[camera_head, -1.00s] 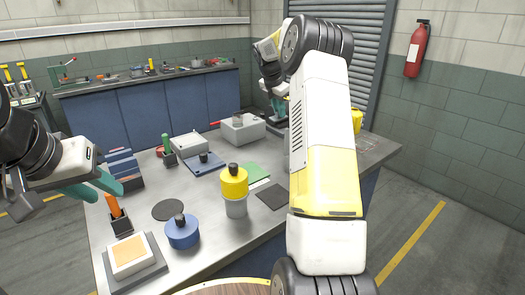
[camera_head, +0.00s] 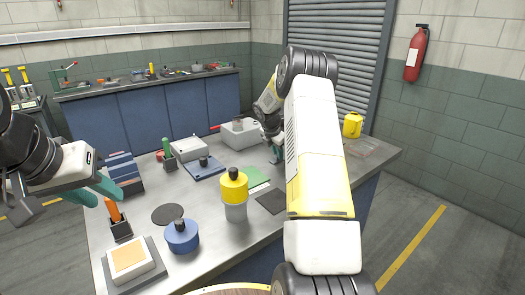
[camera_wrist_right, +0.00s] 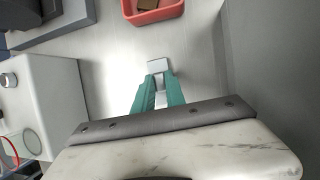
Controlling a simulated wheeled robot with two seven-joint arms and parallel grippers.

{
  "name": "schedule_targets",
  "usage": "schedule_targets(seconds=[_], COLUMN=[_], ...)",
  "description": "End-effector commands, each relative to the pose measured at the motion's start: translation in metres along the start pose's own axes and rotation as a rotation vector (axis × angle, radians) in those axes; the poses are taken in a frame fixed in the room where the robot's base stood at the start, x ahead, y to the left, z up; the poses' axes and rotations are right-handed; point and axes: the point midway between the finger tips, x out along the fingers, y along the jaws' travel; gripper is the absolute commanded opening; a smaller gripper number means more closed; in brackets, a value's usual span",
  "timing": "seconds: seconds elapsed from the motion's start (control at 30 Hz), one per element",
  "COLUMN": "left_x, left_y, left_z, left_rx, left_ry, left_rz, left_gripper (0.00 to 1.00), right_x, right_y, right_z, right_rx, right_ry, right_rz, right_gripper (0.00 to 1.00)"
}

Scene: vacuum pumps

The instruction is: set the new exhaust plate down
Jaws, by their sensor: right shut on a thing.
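My right gripper (camera_wrist_right: 160,90) is shut on a small pale metal plate (camera_wrist_right: 158,66), which I take to be the exhaust plate. The plate sticks out past the green fingertips over the grey bench top. In the head view my right gripper (camera_head: 276,152) is low over the far right of the bench, beside a grey box, and the plate cannot be made out there. My left gripper (camera_head: 97,190) is over the left edge of the bench, its green fingers apart and empty.
The grey box (camera_head: 243,133) stands left of my right gripper; a red tray (camera_wrist_right: 155,10) lies ahead of it in the wrist view. A yellow-topped cylinder (camera_head: 235,186), blue pot (camera_head: 182,236) and dark mat (camera_head: 271,201) are nearer. Bench (camera_head: 225,250) is bare at the front.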

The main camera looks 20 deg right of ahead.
Motion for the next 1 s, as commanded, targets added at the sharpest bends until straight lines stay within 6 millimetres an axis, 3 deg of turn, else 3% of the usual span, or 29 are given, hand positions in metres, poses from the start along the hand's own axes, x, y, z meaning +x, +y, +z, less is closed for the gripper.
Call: schedule_targets(seconds=[0.27,0.3,0.4,0.77,1.0], left_x=[0.0,0.0,0.0,0.0,0.0], left_y=[0.0,0.0,0.0,0.0,0.0], left_z=[0.0,0.0,0.0,0.0,0.0], left_rx=[0.0,0.0,0.0,0.0,0.0], left_ry=[0.0,0.0,0.0,0.0,0.0], left_rz=[0.0,0.0,0.0,0.0,0.0], left_gripper=[0.34,0.34,0.34,0.34,0.34], right_x=[0.001,0.002,0.001,0.004,-0.035], right_y=[0.0,0.0,0.0,-0.001,0.003], right_z=[0.0,0.0,0.0,-0.002,-0.002], right_rx=[0.001,0.001,0.001,0.001,0.001], right_ry=[-0.001,-0.001,-0.001,0.0,-0.002], right_rz=[0.001,0.001,0.001,0.0,0.005], right_gripper=[0.0,0.19,0.37,0.37,0.37])
